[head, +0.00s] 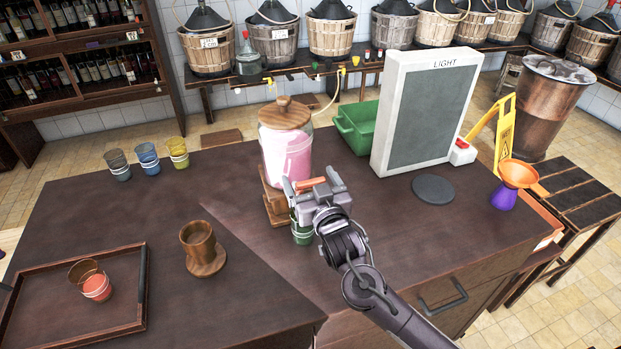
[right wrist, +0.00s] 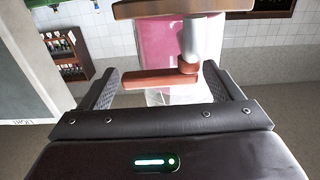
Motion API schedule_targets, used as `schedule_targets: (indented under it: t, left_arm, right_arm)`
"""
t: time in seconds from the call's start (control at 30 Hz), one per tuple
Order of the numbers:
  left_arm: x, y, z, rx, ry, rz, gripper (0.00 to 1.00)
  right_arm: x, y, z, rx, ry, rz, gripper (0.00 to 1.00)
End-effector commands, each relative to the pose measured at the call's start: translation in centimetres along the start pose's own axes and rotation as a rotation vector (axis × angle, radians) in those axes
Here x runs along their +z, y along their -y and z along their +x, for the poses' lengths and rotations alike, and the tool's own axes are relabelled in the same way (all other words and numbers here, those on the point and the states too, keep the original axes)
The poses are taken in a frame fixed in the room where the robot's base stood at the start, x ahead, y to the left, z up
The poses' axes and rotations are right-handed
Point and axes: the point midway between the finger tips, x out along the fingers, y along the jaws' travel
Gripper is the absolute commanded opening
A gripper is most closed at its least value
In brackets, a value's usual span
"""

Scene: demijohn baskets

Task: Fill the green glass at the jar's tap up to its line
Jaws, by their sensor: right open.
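The glass jar (head: 287,150) with a wooden lid and pink liquid stands on a wooden stand (head: 272,205) at the counter's middle. The jar (right wrist: 165,45) also fills the top of the right wrist view. Its tap has a reddish-brown lever (right wrist: 160,79), which lies sideways between my right gripper's open fingers. My right gripper (head: 312,187) is at the front of the jar, at tap height. The green glass (head: 302,234) stands below the gripper, in front of the stand, partly hidden by the gripper. Its line and level are too small to tell. My left gripper is not in view.
Grey, blue and yellow glasses (head: 148,158) stand at the back left. A wooden cup (head: 198,243) and a tray (head: 139,300) with a red-filled glass (head: 92,282) are front left. A light panel (head: 425,110), a dark disc (head: 433,189) and an orange funnel (head: 519,175) are right.

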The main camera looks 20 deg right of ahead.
Motion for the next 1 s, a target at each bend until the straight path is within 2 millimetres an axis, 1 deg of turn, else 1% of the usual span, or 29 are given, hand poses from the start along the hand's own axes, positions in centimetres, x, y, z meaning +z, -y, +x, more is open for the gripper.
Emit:
schedule_targets:
  t: [0.17,0.5,0.67,1.0]
  left_arm:
    - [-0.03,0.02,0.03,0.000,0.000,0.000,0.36]
    - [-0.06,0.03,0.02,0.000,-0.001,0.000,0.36]
    - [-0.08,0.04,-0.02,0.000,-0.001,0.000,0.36]
    - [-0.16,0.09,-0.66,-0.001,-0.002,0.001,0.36]
  right_arm:
    - [0.02,0.02,-0.01,0.000,0.000,0.000,0.85]
    - [0.01,0.01,-0.03,0.000,0.000,0.000,0.41]
    - [-0.04,0.12,-0.06,0.021,-0.002,0.004,0.41]
    - [-0.18,0.23,-0.60,0.254,-0.002,0.009,0.41]
